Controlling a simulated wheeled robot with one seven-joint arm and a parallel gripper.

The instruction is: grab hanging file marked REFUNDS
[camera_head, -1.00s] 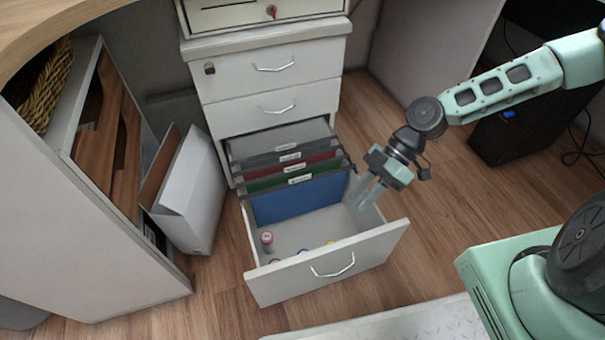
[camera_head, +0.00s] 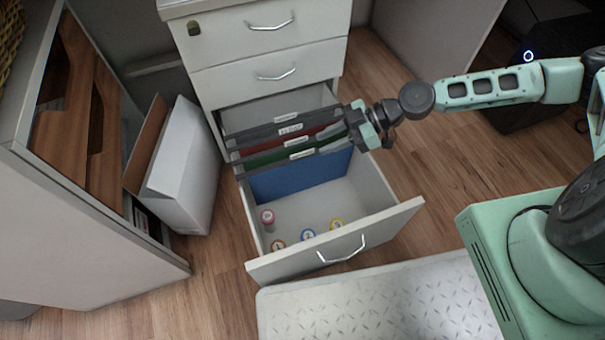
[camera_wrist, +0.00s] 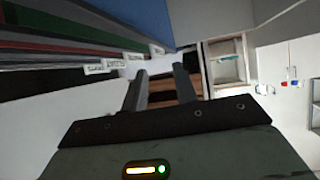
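Several hanging files sit in a row in the open bottom drawer (camera_head: 385,222). From front to back they are a blue file (camera_head: 300,178), a green file (camera_head: 265,159), a red file (camera_head: 322,127) and a grey one behind. Each has a white label tab; the lettering is too small to read, so I cannot tell which says REFUNDS. My gripper (camera_head: 323,142) is at the right ends of the files, fingers pointing left, near the green and red ones. In the wrist view the two fingers (camera_wrist: 160,76) are apart with nothing seen between them. The tabs (camera_wrist: 115,64) lie left of the fingers.
A white box (camera_head: 185,170) stands left of the cabinet.

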